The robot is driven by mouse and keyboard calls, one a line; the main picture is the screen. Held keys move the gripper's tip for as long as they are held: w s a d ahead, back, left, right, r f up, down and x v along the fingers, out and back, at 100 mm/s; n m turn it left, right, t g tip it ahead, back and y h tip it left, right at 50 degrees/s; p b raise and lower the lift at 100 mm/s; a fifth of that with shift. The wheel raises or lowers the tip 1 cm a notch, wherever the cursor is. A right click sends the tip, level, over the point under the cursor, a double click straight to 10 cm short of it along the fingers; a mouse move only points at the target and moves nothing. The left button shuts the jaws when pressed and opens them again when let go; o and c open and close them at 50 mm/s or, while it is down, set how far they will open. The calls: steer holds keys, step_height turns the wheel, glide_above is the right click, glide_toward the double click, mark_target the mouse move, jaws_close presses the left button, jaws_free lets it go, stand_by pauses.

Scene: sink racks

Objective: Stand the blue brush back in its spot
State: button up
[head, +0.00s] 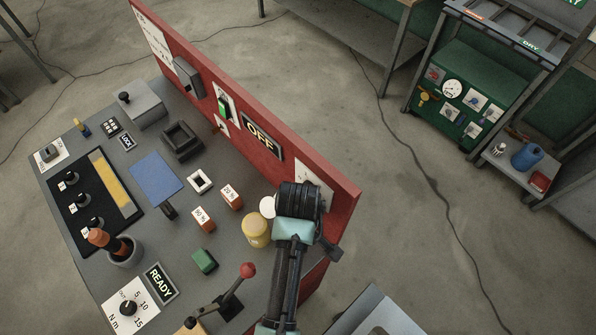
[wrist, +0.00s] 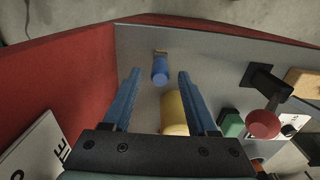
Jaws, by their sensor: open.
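The blue brush (wrist: 160,70) shows in the wrist view as a short blue cylinder with a tan end, on the grey bench top near its edge. I cannot tell whether it stands or lies. My gripper (wrist: 159,75) is open, with its blue fingers on either side of the brush in the picture and nothing held. The yellow jar (wrist: 172,108) shows between the fingers too, lower in the picture. In the head view my arm covers this corner, and I cannot make out the brush. A grey cup (head: 125,255) holds a dark tool with an orange end.
A red panel (head: 262,115) runs along the bench's far side. The yellow jar (head: 256,231), orange blocks (head: 203,219), a green block (head: 204,261) and a red-knobbed lever (head: 247,270) stand near my arm. A blue pad (head: 155,177) and black square holder (head: 181,140) lie farther left.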

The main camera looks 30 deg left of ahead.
step_height(320, 180, up, 7)
steer(key=shift+r+b, duration=0.2)
steer(key=shift+b, duration=0.15)
stand_by(0.5)
